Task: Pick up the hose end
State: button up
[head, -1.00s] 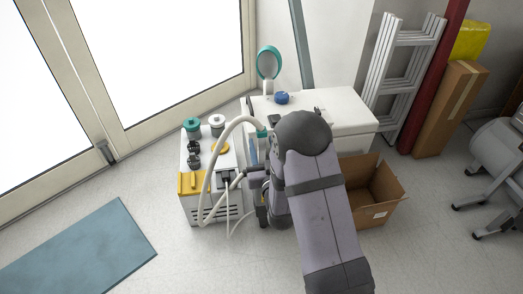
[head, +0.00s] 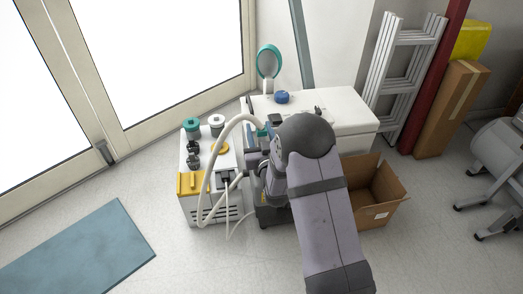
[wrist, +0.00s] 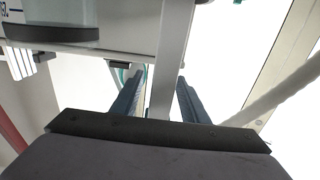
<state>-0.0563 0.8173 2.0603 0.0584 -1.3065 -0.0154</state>
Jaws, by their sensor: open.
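A thick white hose (head: 207,175) arches up from the front of the white machine with the yellow trim (head: 193,184). It bends over to the right toward a small teal piece (head: 262,131) near the white cabinet; my arm partly covers this spot, so I cannot tell whether the teal piece is the hose end. In the wrist view a pale tube (wrist: 278,92) that looks like the hose runs diagonally at the right, outside the fingers. My gripper (wrist: 160,97) is open and touches nothing I can make out; a pale upright bar shows beyond its fingers.
The white cabinet (head: 345,122) stands behind my arm, with a blue round item (head: 282,97) on top. An open cardboard box (head: 375,212) is at the right. A blue mat (head: 80,250) lies on the floor at the left.

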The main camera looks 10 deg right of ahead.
grip_shut()
